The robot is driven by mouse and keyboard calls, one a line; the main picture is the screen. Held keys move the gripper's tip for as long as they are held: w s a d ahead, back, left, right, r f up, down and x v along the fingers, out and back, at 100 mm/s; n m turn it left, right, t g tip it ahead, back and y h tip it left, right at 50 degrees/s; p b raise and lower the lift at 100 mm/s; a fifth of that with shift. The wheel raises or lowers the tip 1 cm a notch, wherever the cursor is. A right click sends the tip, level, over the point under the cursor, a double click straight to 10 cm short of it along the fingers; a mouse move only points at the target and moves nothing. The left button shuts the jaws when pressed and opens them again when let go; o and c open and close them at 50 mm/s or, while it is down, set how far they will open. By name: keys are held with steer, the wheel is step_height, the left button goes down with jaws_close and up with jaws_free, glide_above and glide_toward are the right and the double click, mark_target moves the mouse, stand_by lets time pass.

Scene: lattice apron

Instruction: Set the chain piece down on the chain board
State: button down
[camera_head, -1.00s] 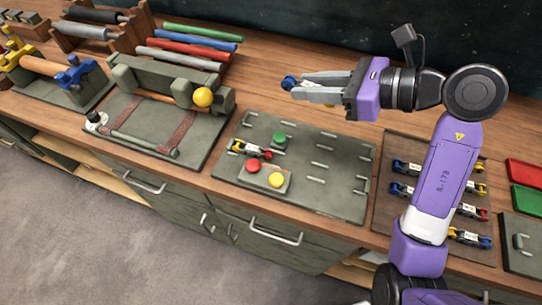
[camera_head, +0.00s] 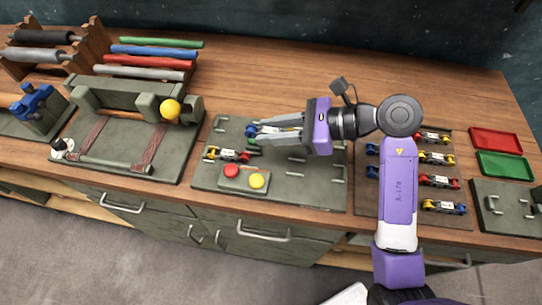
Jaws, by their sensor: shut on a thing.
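The chain board (camera_head: 325,195) is a grey-green plate with raised slots, on the wooden bench in the middle. A chain piece with red and yellow ends (camera_head: 229,155) lies on its left part. My gripper (camera_head: 262,132) is over the back left part of the board, shut on another chain piece (camera_head: 252,131). The held piece's blue end shows at the fingertips; the fingers hide most of the rest. I cannot tell whether it touches the board.
A box with a red button (camera_head: 232,171) and a yellow button (camera_head: 257,181) sits at the board's front left. A brown board (camera_head: 365,200) with several chain pieces lies to the right, beside red (camera_head: 495,140) and green (camera_head: 502,165) trays.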

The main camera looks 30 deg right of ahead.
glide_above(271, 165)
step_height(271, 165, down, 7)
steer(key=shift+w+f, duration=0.1)
steer(key=shift+f+p, duration=0.5)
steer(key=shift+f, duration=1.7)
steer(key=c, duration=1.3)
jaws_free()
steer(key=shift+o, duration=0.9)
steer(key=shift+r, duration=0.1)
steer(key=b+v, duration=0.3)
steer(key=v, duration=0.9)
steer(key=shift+w+r+b, duration=0.1)
steer(key=shift+r+b, duration=0.1)
steer(key=shift+b, duration=0.15)
